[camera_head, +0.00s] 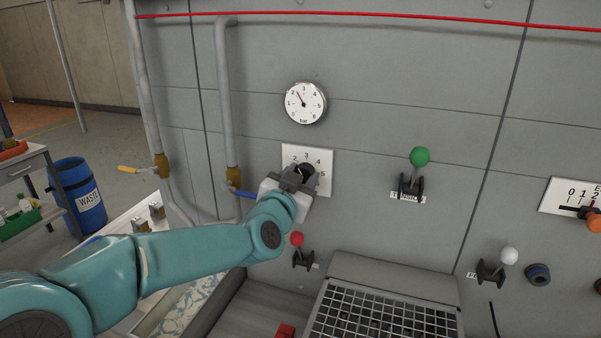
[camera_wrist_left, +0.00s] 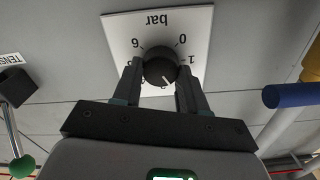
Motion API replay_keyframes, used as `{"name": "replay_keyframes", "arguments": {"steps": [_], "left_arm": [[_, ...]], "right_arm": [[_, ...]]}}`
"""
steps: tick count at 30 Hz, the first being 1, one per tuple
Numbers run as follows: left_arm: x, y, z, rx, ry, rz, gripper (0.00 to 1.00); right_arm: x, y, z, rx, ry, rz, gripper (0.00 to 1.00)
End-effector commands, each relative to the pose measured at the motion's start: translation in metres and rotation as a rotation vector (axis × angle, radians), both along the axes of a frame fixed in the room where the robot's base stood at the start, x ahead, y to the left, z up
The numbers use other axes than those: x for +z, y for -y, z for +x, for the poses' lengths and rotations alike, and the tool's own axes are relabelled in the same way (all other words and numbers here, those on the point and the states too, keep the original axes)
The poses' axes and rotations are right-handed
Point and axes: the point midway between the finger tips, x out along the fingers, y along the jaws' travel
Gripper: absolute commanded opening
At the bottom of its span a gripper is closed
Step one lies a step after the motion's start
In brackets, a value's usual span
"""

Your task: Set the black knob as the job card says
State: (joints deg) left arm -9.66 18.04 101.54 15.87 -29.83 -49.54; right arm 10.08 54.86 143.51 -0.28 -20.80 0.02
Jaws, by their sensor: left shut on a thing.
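The black knob (camera_head: 306,169) sits on a white dial plate (camera_head: 325,157) on the grey wall panel, with numerals around it. My left gripper (camera_head: 301,174) is shut on the knob. In the left wrist view, which is upside down, one finger lies on each side of the knob (camera_wrist_left: 160,66). A small white mark on the knob points towards the gripper body there. The plate (camera_wrist_left: 180,25) reads "bar", 0, 1 and 6; other numerals are partly hidden by my fingers. No job card is seen.
A round bar gauge (camera_head: 305,103) above has its needle near 2. A green-knobbed lever (camera_head: 419,157) is to the right, a red-knobbed lever (camera_head: 297,239) below. A blue valve handle (camera_head: 243,193) is close beside my gripper. A wire-mesh grate (camera_head: 382,315) lies below.

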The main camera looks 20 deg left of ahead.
Motion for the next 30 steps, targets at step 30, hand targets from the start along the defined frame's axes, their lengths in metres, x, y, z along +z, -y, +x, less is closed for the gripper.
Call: {"name": "replay_keyframes", "arguments": {"steps": [30], "left_arm": [[-0.001,0.002,0.0,0.0,0.019,0.511,0.12]], "right_arm": [[0.025,0.0,0.0,0.0,0.0,0.0,0.39]]}}
